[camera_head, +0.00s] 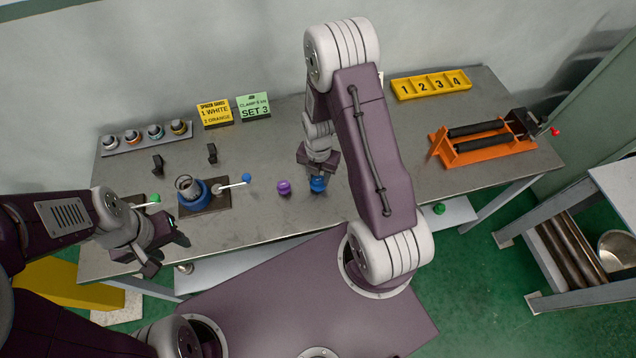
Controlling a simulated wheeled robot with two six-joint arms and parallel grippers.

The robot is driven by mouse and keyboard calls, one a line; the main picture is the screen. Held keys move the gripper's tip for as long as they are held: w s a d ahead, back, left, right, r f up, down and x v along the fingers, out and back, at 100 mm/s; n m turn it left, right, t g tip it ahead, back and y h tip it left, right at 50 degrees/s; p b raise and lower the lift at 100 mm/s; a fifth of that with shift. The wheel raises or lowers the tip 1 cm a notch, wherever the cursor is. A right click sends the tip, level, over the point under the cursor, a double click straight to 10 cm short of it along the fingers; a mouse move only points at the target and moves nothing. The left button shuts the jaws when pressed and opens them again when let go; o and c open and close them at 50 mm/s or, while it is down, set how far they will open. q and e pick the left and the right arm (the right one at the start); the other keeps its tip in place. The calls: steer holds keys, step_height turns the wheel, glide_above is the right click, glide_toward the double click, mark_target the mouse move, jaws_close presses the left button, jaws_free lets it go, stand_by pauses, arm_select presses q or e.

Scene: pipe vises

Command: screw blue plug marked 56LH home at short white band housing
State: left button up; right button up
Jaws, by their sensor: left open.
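A blue plug (317,186) stands on the grey table, right below my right gripper (318,174). The fingertips are at its top; whether they are closed on it I cannot tell, and its marking is not readable. A pale grey ring-shaped housing (185,183) sits upright in a blue vise (194,198) at the left; its band is too small to tell. Several more housings (133,137) stand in a rack at the back left. My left gripper (167,252) is open and empty, near the table's front left edge.
A purple plug (284,187) stands left of the blue one. The vise handle ends in a blue knob (246,178). A green-knobbed handle (155,198) is near my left arm. An orange roller stand (483,141) and yellow numbered tray (431,84) are at the right.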

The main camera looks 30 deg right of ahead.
jaws_close()
arm_select(q)
steer(key=shift+s, duration=0.1)
arm_select(e)
steer(key=shift+s+r, duration=0.1)
